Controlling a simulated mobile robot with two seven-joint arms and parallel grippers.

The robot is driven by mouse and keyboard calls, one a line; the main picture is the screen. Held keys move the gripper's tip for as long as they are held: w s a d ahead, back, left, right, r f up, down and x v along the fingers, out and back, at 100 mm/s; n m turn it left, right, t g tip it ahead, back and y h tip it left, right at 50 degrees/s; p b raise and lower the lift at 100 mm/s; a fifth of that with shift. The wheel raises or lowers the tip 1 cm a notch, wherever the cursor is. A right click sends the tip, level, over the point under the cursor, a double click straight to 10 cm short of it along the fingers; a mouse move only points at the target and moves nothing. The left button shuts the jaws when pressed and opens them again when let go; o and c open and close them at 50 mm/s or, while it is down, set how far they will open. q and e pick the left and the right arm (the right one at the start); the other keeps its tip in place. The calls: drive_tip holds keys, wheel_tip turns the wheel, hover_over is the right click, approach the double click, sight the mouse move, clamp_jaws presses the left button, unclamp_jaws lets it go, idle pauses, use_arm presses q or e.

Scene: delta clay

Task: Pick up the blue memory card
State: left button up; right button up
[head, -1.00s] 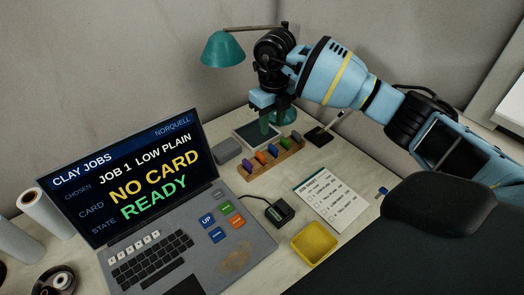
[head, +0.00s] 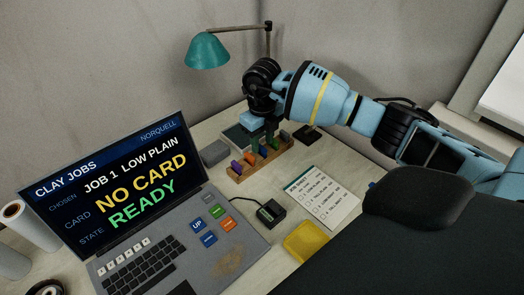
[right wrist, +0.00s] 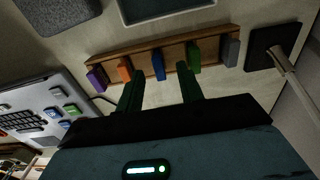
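The blue memory card (right wrist: 158,67) stands upright in the middle slot of a wooden rack (right wrist: 105,53), between an orange card (right wrist: 125,70) and a green card (right wrist: 194,56). My right gripper (right wrist: 160,84) is open, its two green fingers apart, with the blue card showing between the fingertips in the right wrist view. I cannot tell whether the fingers touch any card. In the head view my right gripper (head: 263,138) is over the rack (head: 262,165), and its fingers partly hide the cards. My left gripper is not in view.
A purple card (right wrist: 97,78) and a grey card (right wrist: 229,52) fill the rack's ends. A laptop (head: 208,251) reads "NO CARD". A card reader (head: 270,211), a checklist (head: 322,196), a yellow tray (head: 306,242) and a teal lamp (head: 207,51) stand around.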

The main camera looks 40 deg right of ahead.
drive_tip(key=shift+f, duration=0.8)
clamp_jaws()
drive_tip(key=shift+r, duration=0.15)
